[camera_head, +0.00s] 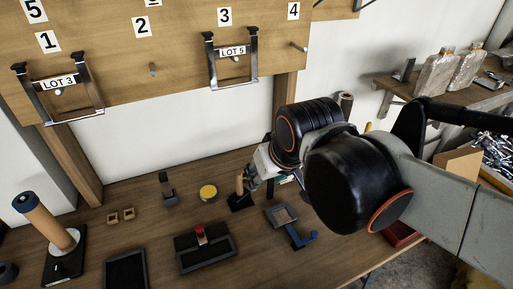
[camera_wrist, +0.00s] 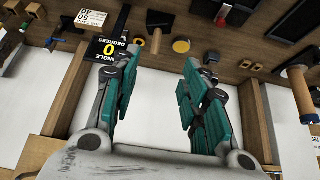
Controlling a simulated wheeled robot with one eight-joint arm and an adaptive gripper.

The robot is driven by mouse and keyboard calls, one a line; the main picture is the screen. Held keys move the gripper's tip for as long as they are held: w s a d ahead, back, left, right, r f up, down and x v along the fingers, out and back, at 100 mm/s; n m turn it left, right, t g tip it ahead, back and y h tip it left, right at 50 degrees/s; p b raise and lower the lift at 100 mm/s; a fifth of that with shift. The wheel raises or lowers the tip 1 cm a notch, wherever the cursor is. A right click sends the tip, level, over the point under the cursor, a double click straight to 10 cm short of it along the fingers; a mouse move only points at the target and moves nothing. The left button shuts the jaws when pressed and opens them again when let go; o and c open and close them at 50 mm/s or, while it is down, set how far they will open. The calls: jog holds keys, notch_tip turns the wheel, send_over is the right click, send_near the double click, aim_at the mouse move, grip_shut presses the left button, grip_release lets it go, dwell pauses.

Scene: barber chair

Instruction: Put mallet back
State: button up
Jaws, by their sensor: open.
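The mallet has a black head (camera_head: 240,201) and a short wooden handle (camera_head: 240,184). It stands head down on the wooden bench, handle up, right of a yellow disc (camera_head: 208,192). In the wrist view its handle (camera_wrist: 155,42) shows ahead of the gap between my fingers. My gripper (camera_head: 258,178) is beside the handle in the head view, partly hidden by my arm. In the wrist view its two green-padded fingers (camera_wrist: 160,75) are wide apart with nothing between them. I cannot tell whether a fingertip touches the handle.
A board (camera_head: 180,45) above the bench has numbered pegs; metal frames hang under 1 and 3, while pegs 2 (camera_head: 152,69) and 4 (camera_head: 299,47) are bare. A black tray (camera_head: 206,249), a blue-handled tool (camera_head: 293,228) and a large wooden-handled tool (camera_head: 47,222) are nearby.

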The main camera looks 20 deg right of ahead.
jog(key=shift+s+f+t, duration=0.2)
jog(key=shift+s+t, duration=0.05)
jog(key=shift+s, duration=0.45)
jog(key=shift+s+f+t, duration=0.15)
jog(key=shift+s+t, duration=0.1)
jog(key=shift+s, duration=0.45)
